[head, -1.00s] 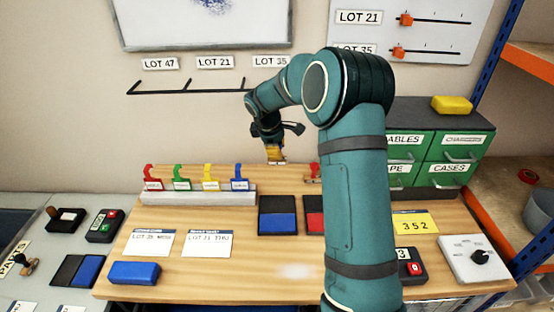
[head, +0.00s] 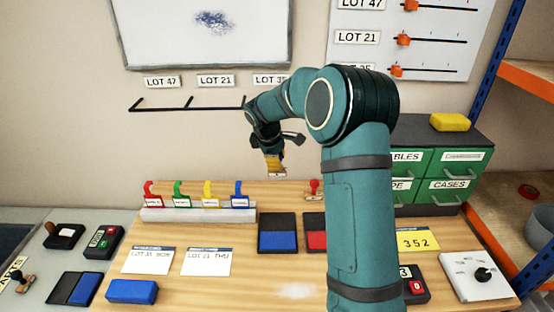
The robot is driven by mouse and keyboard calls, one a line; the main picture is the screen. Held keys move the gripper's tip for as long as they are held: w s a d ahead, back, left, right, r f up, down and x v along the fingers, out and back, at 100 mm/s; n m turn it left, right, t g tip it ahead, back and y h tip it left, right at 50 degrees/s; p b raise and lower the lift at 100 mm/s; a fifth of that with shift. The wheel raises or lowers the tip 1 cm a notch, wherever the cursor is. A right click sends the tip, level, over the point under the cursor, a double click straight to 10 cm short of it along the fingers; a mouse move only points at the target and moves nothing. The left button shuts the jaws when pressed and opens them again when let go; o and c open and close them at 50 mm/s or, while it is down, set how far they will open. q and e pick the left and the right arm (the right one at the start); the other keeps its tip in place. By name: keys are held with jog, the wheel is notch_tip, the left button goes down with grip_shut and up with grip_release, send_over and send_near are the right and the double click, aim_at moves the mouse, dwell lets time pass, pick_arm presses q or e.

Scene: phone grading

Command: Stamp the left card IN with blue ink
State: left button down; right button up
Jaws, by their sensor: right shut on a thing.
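The left card (head: 148,261) lies flat on the wooden table, with printed text on it. The right card (head: 206,262) lies beside it. The blue ink pad (head: 277,240) is open right of the cards, with a dark lid behind it. The red ink pad (head: 316,240) is next to it, partly behind my arm. My right gripper (head: 271,157) is shut on a small wood-coloured stamp (head: 275,167), near the table's back edge, beyond the blue pad. The stamp's underside and ink cannot be made out. My left gripper is not in view.
A grey rack (head: 198,214) with red, green, yellow and blue clips stands behind the cards. A red-handled stamp (head: 314,186) stands at the back. A blue block (head: 132,291) lies at the front left. Green drawers (head: 440,172) stand at the right. Bare wood lies in front of the pads.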

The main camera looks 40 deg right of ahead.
jog(key=s+a+f+p, duration=0.2)
jog(key=s+a+p, duration=0.1)
jog(key=s+a, duration=1)
jog(key=shift+y, duration=0.3)
jog(key=f+b, duration=0.1)
jog(key=d+f+b, duration=0.1)
jog(key=f+b, duration=0.2)
jog(key=shift+s+d, duration=0.2)
jog(key=shift+s, duration=0.2)
jog(key=shift+f+b, duration=0.5)
jog(key=shift+f, duration=0.3)
jog(key=shift+f+b, duration=0.55)
jog(key=shift+b, duration=0.05)
dwell(0.6)
jog(key=shift+r, duration=0.1)
dwell(0.3)
jog(key=shift+r+p, duration=2.8)
jog(key=shift+r, duration=0.7)
jog(key=shift+a+f, duration=0.1)
